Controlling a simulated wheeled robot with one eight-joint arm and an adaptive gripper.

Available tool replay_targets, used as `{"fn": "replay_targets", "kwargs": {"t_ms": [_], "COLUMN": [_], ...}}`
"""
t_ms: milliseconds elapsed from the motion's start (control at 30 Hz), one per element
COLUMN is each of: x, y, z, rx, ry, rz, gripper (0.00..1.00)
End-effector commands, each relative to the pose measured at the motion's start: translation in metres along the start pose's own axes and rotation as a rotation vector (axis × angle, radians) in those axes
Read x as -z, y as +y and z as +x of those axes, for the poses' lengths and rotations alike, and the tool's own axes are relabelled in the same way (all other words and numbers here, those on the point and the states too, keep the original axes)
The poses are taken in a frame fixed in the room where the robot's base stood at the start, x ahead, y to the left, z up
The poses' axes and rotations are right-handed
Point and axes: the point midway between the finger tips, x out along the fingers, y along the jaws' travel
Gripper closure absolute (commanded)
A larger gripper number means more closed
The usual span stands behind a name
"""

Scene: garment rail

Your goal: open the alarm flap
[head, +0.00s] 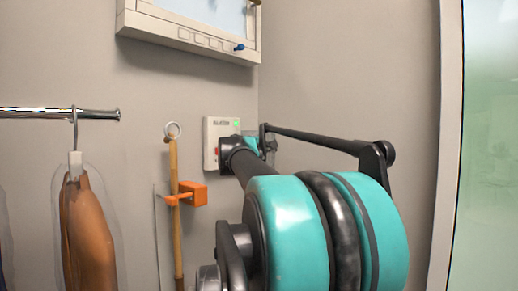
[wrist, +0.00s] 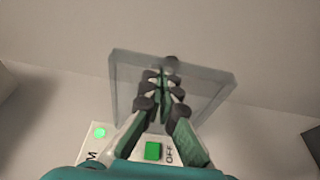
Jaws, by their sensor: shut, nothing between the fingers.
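The alarm box (head: 211,130) is a white unit on the grey wall in the head view, with a green light (head: 236,124) and a red spot at its left. My arm hides its lower right part. In the wrist view, the alarm box (wrist: 95,153) is at the bottom, with a lit green light, a green button (wrist: 152,150) and the word OFF. The clear flap (wrist: 213,82) extends beyond the panel's edge, and the green button is not under it in this view. My gripper (wrist: 164,75) is shut and empty, its fingers overlapping the flap; contact is unclear.
A white wall cabinet (head: 185,36) hangs above left. An orange bracket (head: 188,194) and a wooden pole (head: 174,215) are left of my arm. A garment (head: 87,235) hangs from the rail (head: 40,112). A frosted glass panel (head: 490,150) stands at the right.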

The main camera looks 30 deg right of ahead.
Motion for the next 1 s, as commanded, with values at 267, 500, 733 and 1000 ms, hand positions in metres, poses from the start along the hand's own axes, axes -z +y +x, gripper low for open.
{"fn": "replay_targets", "kwargs": {"t_ms": [267,500,733,1000], "x": [-0.01,-0.013,-0.013,-0.014], "y": [0.0,0.0,0.0,-0.001], "z": [0.018,0.024,0.025,0.024], "rx": [0.0,0.0,0.0,0.0], "ry": [-0.005,-0.007,-0.009,-0.011], "rz": [0.0,0.0,0.0,0.0], "gripper": [1.0,1.0,1.0,1.0]}}
